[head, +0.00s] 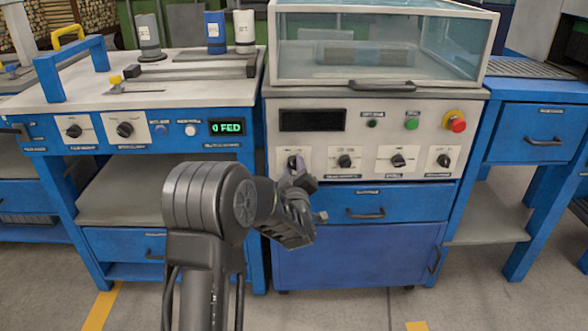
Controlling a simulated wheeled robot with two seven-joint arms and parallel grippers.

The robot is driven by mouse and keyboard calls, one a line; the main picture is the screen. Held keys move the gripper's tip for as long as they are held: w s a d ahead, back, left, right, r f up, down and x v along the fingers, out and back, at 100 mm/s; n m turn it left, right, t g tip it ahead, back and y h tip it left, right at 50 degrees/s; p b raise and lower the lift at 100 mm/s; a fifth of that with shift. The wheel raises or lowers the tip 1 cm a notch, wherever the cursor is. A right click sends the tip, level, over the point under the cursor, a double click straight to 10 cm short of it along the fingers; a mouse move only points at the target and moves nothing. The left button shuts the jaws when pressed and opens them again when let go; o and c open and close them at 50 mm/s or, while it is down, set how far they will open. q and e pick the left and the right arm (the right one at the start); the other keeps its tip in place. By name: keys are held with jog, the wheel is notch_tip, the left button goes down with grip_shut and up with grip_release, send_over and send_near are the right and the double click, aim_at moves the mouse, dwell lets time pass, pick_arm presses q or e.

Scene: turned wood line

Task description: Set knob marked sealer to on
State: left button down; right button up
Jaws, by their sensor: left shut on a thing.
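A row of black knobs on white plates runs along the grey control panel (325,133) of the machine with the clear cover. My left gripper (297,170) is at the leftmost knob (293,161), its fingers shut on it. Three more knobs stand to the right: one (345,161), another (398,160) and the far right one (444,160). Their labels are too small to read surely, so I cannot tell which is marked sealer. My right gripper is not in view.
Above the knobs are a dark blank display (312,120), a green button (411,124) and a red stop button (457,122). A blue drawer (400,203) is below. The left bench has two knobs and a lit green display (227,127).

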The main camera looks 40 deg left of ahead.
pick_arm(q)
jog(key=shift+m, duration=0.4)
jog(key=m+p, duration=0.1)
jog(key=m, duration=0.4)
jog(key=shift+p, duration=0.3)
jog(key=m+p, duration=0.2)
jog(key=m, duration=0.4)
dwell(0.4)
jog(key=c, duration=1)
grip_release()
